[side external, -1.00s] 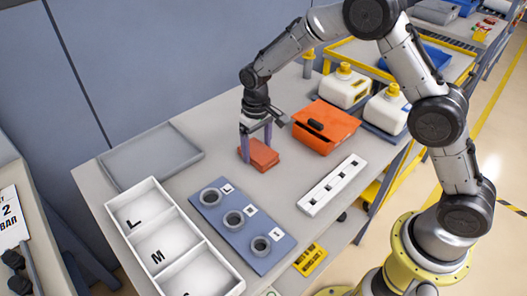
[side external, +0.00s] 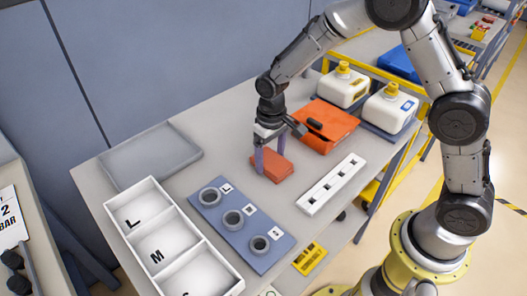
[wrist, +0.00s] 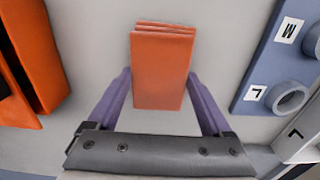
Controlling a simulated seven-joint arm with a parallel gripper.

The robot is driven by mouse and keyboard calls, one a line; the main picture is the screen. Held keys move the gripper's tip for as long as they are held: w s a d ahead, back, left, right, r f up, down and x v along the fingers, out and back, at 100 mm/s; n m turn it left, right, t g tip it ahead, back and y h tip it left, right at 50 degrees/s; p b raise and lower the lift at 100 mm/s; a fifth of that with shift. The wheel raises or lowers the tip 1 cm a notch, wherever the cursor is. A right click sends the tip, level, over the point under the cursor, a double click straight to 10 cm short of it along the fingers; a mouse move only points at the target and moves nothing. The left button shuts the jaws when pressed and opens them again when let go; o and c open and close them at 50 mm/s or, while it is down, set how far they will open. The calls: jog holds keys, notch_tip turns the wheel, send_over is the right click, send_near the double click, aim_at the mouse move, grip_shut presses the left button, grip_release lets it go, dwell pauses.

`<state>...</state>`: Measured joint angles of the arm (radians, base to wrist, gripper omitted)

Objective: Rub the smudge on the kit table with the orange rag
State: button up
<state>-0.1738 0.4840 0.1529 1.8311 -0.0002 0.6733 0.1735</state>
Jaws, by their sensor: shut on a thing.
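The orange rag (side external: 274,170), a folded flat pad, lies on the grey kit table (side external: 232,128). My gripper (side external: 270,160) points down and is shut on the rag, one purple finger on either side. In the wrist view the rag (wrist: 160,60) sits between the two fingers and reaches out beyond them. The rag appears to rest on the table top. I see no smudge on the bare table; whether it lies under the rag I cannot tell.
An orange box (side external: 325,122) stands close to the right of my gripper. A white slotted strip (side external: 331,185) and a blue plate with several grey rings (side external: 222,214) lie nearer. A grey tray (side external: 150,155) and a white lettered bin (side external: 172,245) are at left. White jugs (side external: 389,107) stand behind.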

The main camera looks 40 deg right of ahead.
aim_at(285, 171)
jog(key=shift+s, duration=2.4)
jog(key=shift+s+r, duration=0.1)
jog(key=shift+s, duration=0.05)
jog(key=shift+r, duration=4)
